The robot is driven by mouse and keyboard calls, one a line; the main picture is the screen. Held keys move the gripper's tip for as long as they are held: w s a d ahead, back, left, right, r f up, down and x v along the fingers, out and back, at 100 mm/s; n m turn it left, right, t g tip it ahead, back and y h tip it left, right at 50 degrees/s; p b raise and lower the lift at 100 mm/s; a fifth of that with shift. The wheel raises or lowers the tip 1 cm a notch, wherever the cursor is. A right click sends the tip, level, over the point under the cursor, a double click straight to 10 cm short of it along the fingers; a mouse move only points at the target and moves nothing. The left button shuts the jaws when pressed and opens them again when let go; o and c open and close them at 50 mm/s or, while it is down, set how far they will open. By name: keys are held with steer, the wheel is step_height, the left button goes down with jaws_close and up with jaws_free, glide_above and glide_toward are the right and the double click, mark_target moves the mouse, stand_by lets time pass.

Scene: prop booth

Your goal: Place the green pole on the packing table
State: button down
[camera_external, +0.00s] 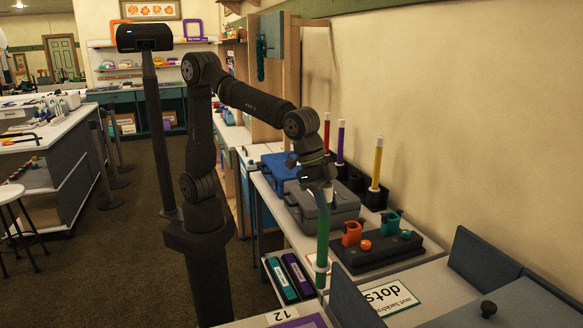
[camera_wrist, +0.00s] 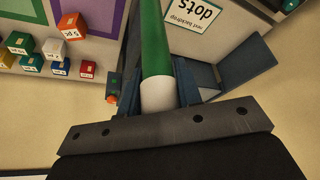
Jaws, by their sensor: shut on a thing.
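The green pole (camera_external: 323,235) hangs nearly upright below my gripper (camera_external: 322,192), in front of the grey case. In the wrist view, the green pole (camera_wrist: 155,42) ends in a white section lying between the fingers of my gripper (camera_wrist: 158,88), which is shut on it. A white band shows near its lower end in the external view; I cannot tell whether that end touches anything. A white-topped table (camera_external: 432,300) fills the lower right and carries a "dots" sign (camera_external: 388,294), also in the wrist view (camera_wrist: 201,25). No label shows which surface is the packing table.
Red (camera_external: 327,132), purple (camera_external: 340,140) and yellow (camera_external: 377,165) poles stand in black holders along the wall. A grey case (camera_external: 322,206) and a black tray (camera_external: 378,255) with orange and teal items sit near the pole. Blue-grey panels (camera_external: 355,303) rise from the near table.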

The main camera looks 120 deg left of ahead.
steer(key=s+d+r+m+g+h, duration=0.1)
steer(key=s+d+r+m, duration=0.2)
steer(key=d, duration=0.7)
steer(key=s+d+m+h, duration=0.15)
steer(key=s+d, duration=0.25)
steer(key=d, duration=0.6)
steer(key=s+d+r+m+g, duration=0.25)
steer(key=s+d+m, duration=0.45)
steer(key=s+d, duration=0.75)
steer(key=w+a+f, duration=0.1)
steer(key=w+f, duration=0.9)
steer(key=w, duration=0.1)
steer(key=shift+a+f+t+h, duration=0.2)
steer(key=shift+a+t+h, duration=0.1)
steer(key=shift+t+h, duration=0.15)
steer(key=shift+w+n, duration=0.1)
steer(key=shift+n, duration=0.15)
steer(key=c, duration=1)
jaws_free()
steer(key=shift+f, duration=0.1)
steer(key=v, duration=1.2)
